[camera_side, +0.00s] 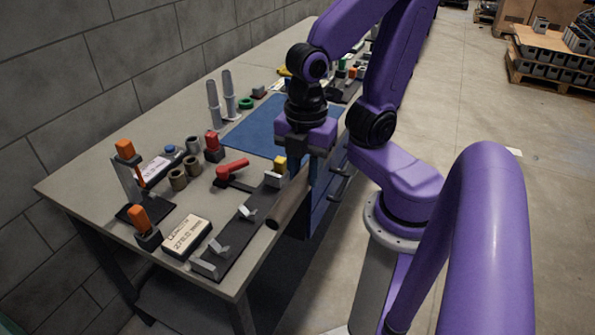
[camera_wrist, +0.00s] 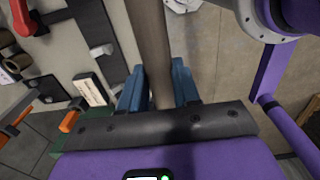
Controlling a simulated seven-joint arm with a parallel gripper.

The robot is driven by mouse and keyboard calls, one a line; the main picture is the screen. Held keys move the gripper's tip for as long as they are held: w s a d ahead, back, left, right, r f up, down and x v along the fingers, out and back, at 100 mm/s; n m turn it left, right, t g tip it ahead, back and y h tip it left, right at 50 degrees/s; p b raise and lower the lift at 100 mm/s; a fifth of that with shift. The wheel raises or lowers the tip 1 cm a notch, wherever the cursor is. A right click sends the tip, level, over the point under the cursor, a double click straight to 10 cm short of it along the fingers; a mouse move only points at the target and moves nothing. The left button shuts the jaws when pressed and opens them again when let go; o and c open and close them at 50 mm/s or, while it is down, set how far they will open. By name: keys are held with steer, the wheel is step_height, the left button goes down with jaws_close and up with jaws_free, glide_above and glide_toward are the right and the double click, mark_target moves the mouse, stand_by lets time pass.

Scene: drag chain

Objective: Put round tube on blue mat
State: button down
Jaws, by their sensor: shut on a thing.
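A long grey-brown round tube (camera_side: 288,203) is held by my gripper (camera_side: 312,172), out at the table's right edge. In the side view its near end slants down toward the camera; its far end is hidden behind the gripper. In the wrist view the tube (camera_wrist: 149,45) runs up from between the blue fingers of my gripper (camera_wrist: 160,88), which are shut on it. The blue mat (camera_side: 252,124) lies flat on the table, behind and left of the gripper, partly hidden by it. The mat does not show in the wrist view.
A dark fixture strip with metal brackets (camera_side: 240,236) lies along the table's near right edge. A red clamp (camera_side: 232,168), brown rings (camera_side: 178,180), a labelled box (camera_side: 187,236) and orange-topped clamps (camera_side: 125,150) stand left. Two grey upright cylinders (camera_side: 221,98) stand beside the mat.

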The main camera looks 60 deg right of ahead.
mark_target(304, 170)
steer(key=shift+r, duration=2.4)
